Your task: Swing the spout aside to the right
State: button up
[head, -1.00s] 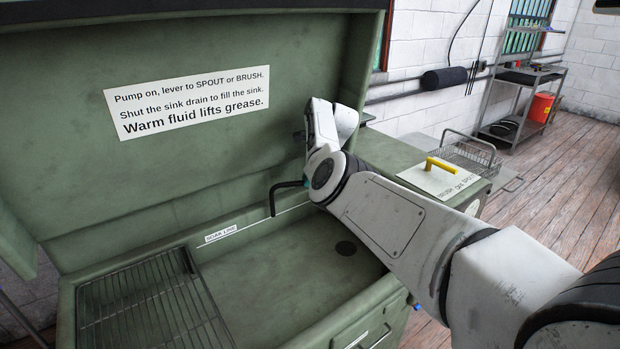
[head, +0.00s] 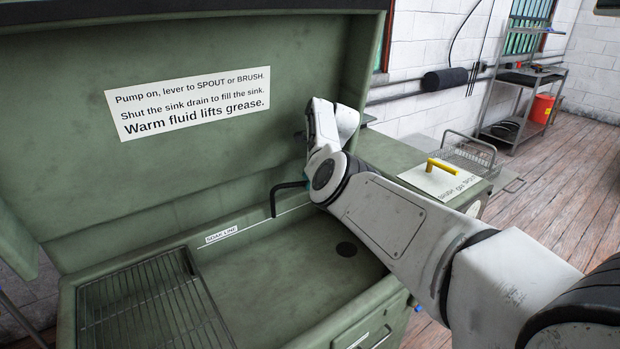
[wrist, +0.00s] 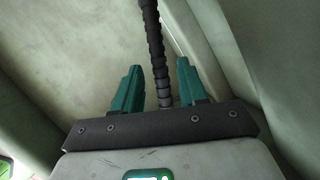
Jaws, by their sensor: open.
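The spout (head: 274,195) is a thin black bent tube over the sink basin (head: 272,262), its end turned down. Its right part runs behind my arm and is hidden there. In the wrist view my gripper (wrist: 158,72) is open, with two teal fingers apart. A black ribbed tube (wrist: 154,45) stands between the fingers, with a gap visible on each side. I cannot tell whether this ribbed tube belongs to the spout. In the head view my wrist hides most of the gripper, close to the right part of the spout.
A wire rack (head: 153,305) lies at the left of the sink, and a round dark drain (head: 346,249) is in the basin floor. A yellow lever (head: 441,165) on a white plate and a wire basket (head: 468,155) are to the right. The raised green lid (head: 190,60) stands behind.

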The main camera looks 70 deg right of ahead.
jog(key=v, duration=1)
jog(key=shift+r, duration=0.3)
jog(key=shift+s, duration=0.2)
